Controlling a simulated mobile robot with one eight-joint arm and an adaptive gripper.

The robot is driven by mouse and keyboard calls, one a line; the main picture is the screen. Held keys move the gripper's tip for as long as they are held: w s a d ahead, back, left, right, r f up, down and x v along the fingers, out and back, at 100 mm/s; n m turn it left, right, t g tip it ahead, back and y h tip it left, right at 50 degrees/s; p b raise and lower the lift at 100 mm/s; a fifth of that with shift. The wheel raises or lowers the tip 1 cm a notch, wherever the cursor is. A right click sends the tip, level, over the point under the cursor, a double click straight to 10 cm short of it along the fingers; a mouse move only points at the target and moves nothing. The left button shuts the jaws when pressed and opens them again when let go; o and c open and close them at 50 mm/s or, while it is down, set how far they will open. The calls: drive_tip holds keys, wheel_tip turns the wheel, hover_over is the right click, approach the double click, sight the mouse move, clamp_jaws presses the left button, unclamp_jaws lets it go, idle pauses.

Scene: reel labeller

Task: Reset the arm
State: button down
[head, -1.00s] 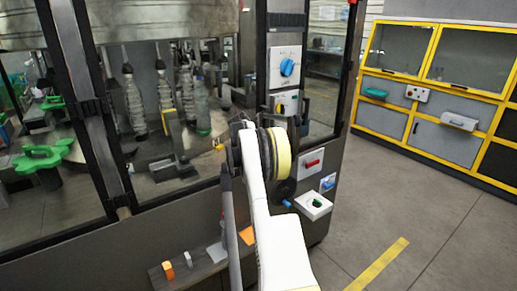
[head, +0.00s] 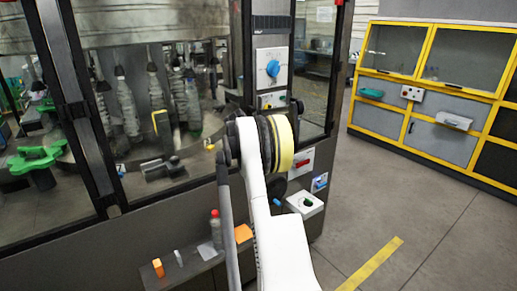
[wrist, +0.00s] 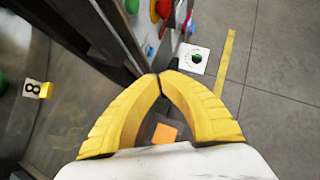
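My gripper (wrist: 161,74) shows in the wrist view as two yellow ribbed fingers. Their tips meet, and nothing is held between them. An orange piece shows through the gap between the fingers, well beyond them. In the head view my white arm reaches up in front of the labelling machine (head: 185,225), and I cannot make out the fingers there. The machine has a blue rotary knob (head: 273,68) on a white panel and a red switch (head: 302,163) lower down.
A low shelf (head: 205,268) on the machine's front holds a red-capped bottle (head: 215,230) and small orange and white pieces. A white box with a green button (head: 306,203) juts out at the machine's corner. Yellow-framed cabinets (head: 440,140) stand at the right. The floor between is clear.

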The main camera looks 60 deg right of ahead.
drive_tip(key=s+r, duration=0.1)
drive_tip(key=s+a+r, duration=0.1)
drive_tip(key=r, duration=0.1)
drive_tip(key=s+a+r+p, duration=0.1)
drive_tip(key=shift+s+r, duration=0.1)
drive_tip(key=shift+r, duration=0.1)
drive_tip(key=shift+s, duration=0.1)
